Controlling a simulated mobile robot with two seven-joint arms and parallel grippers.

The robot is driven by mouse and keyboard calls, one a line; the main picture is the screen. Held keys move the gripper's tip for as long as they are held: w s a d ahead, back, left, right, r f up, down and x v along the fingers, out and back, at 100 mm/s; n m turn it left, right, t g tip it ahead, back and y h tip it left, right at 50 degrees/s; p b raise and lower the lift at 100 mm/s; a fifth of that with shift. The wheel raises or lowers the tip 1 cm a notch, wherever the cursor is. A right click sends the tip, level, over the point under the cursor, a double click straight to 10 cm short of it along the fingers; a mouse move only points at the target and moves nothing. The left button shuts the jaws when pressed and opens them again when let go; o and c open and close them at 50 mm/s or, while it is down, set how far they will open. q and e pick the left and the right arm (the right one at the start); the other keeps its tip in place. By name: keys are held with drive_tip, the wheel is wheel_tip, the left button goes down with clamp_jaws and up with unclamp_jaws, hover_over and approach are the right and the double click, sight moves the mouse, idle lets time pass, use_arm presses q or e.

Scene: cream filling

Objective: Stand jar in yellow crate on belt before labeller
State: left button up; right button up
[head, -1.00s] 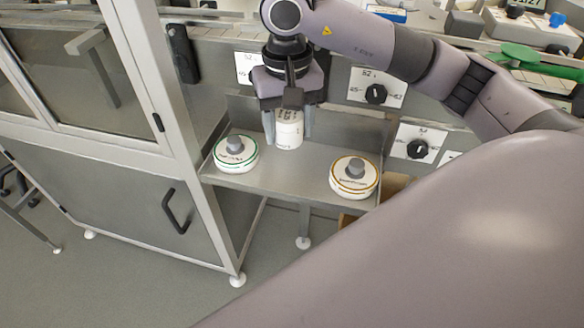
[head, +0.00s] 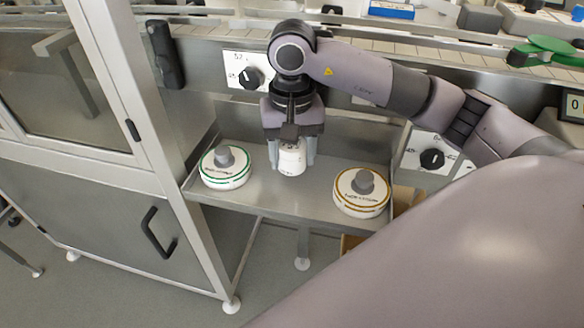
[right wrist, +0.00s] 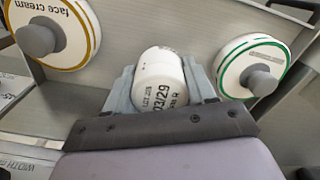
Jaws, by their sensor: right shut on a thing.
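My right gripper (head: 291,160) is shut on a white jar (head: 292,158), its fingers on either side. The jar and gripper are over a steel shelf (head: 275,200), between two round white containers; whether the jar touches the shelf I cannot tell. In the right wrist view the jar (right wrist: 160,83) shows printed lot text and "03/29" between the grey fingers (right wrist: 160,92). A slatted belt (head: 440,62) runs behind the panel of dials. I see no yellow crate and cannot pick out the labeller. My left gripper is not in view.
A green-ringed container (head: 226,170) stands left of the jar, a gold-ringed one (head: 361,192) right of it; both have grey knobs. A glazed steel cabinet (head: 110,190) stands at the left. Dials (head: 250,78) line the panel behind. A brown box edge (head: 350,243) shows below the shelf.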

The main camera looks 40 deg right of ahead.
sight(292, 168)
drive_tip(key=shift+f, duration=1.75)
drive_tip(key=shift+b, duration=0.3)
drive_tip(key=shift+f, duration=0.15)
drive_tip(key=o, duration=1.1)
